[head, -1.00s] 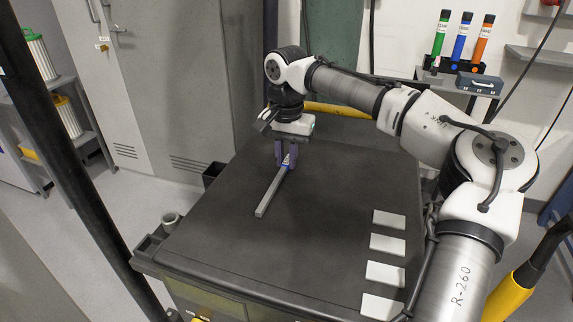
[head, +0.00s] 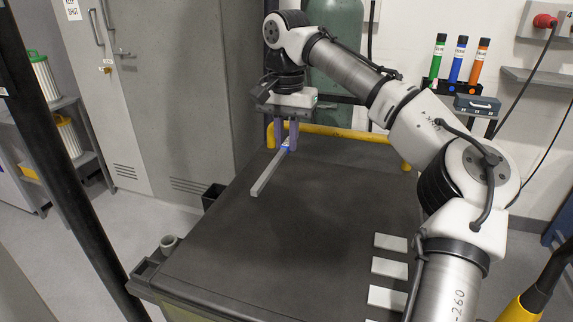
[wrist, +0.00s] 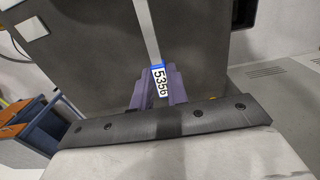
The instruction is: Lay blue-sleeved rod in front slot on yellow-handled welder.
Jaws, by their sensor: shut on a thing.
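The blue-sleeved rod is a long grey square bar (head: 268,173) with a blue sleeve near its far end. My gripper (head: 283,147) has its purple fingers shut on it at the sleeve. The bar slants down-left from the fingers over the far left of the dark cart top (head: 330,220). It looks raised, but the gap beneath is hard to judge. In the wrist view the bar (wrist: 147,35) runs up from between the fingers (wrist: 158,80), and its blue sleeve (wrist: 156,67) bears a white label reading 5356.
A yellow rail (head: 335,132) lines the cart's far edge. Several white plates (head: 390,243) lie at its right. A black bin (head: 213,195) hangs at the left side. The cart's middle is clear.

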